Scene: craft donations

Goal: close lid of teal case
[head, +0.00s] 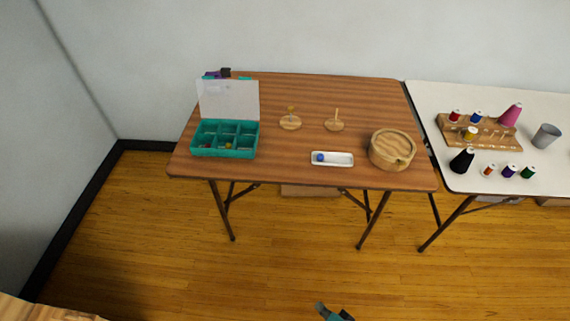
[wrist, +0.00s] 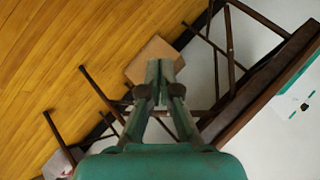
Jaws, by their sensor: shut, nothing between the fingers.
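The teal case (head: 225,150) stands at the left of the brown table, with several compartments and a few small items in some of them. Its pale translucent lid (head: 229,99) stands raised at the back edge, so the case is open. My gripper (head: 334,313) shows only in part at the bottom edge of the head view, well in front of the table and apart from the case. In the wrist view my gripper (wrist: 159,68) has its fingers together and is empty.
The brown table (head: 265,178) also holds a white tray (head: 343,159) with a blue item, a round wooden box (head: 392,150) and two small wooden stands (head: 290,122). A white table (head: 455,182) with thread spools adjoins on the right. Open floor (head: 290,250) lies in front.

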